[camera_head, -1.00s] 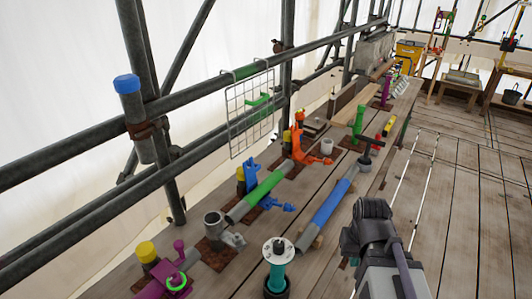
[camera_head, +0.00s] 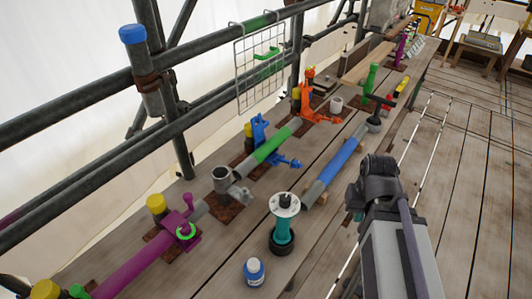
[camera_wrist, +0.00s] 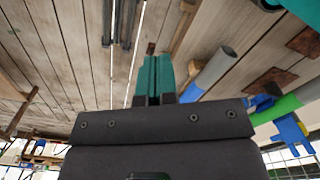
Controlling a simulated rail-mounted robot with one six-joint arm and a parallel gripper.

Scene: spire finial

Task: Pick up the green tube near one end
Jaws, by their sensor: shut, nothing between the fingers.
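The green tube (camera_head: 272,147) is a grey pipe with a green sleeve. In the head view my arm is at the lower right, and the fingers cannot be made out there.
A blue-sleeved pipe (camera_head: 338,161) lies to the right of the green tube. Scaffold rails run along the left. Bare decking lies at the right.

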